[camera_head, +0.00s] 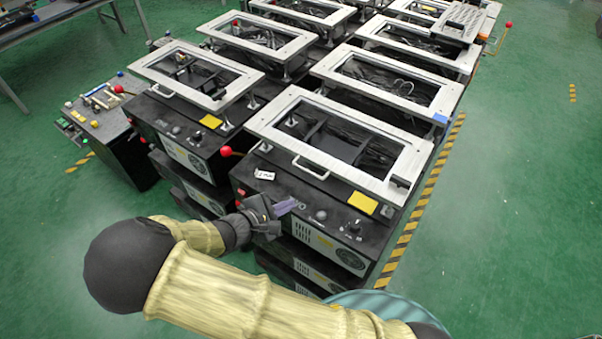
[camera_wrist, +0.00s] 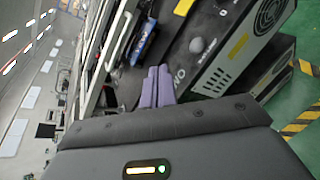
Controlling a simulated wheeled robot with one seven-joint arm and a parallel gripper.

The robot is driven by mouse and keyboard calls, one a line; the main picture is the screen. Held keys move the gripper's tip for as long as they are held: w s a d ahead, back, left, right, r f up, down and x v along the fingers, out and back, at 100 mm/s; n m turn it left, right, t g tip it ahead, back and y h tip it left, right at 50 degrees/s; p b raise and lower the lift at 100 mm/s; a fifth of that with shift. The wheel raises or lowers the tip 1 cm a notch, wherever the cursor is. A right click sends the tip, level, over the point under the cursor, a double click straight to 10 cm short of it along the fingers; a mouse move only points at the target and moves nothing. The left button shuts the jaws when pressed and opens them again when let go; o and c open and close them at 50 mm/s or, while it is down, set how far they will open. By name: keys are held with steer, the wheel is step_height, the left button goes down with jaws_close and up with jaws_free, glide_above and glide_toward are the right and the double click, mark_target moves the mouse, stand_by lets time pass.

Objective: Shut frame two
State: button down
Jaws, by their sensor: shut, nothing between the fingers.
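The nearest fixture is a black box with a white rectangular frame (camera_head: 285,112) on top, which looks raised above the box. A white handle (camera_head: 310,170) sits on its front edge. A lever with a red ball (camera_head: 227,151) stands at its left side. My gripper (camera_head: 286,207) has purple fingers, shut and empty, in front of the box's front top edge. The fingers also show in the wrist view (camera_wrist: 157,88), close to the front panel.
A similar fixture with a white frame (camera_head: 150,68) stands to the left, with more rows behind. Yellow-black floor tape (camera_head: 412,222) runs along the right side. Green floor beyond it is clear.

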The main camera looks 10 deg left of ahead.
steer(key=n+t, duration=0.1)
steer(key=n, duration=0.2)
steer(key=f+n+t+p, duration=0.1)
steer(key=n, duration=0.3)
steer(key=w+a+f+n+t+y, duration=0.1)
steer(key=n+t, duration=0.1)
steer(key=n, duration=0.1)
steer(key=shift+n+p, duration=0.3)
steer(key=shift+n, duration=0.1)
steer(key=p+x, duration=0.2)
steer(key=x, duration=0.7)
steer(key=shift+w+d+r, duration=0.1)
steer(key=shift+w+d, duration=0.05)
steer(key=shift+w, duration=0.05)
step_height(320, 180, up, 4)
steer(key=shift+s+f+p, duration=0.15)
steer(key=shift+p, duration=0.9)
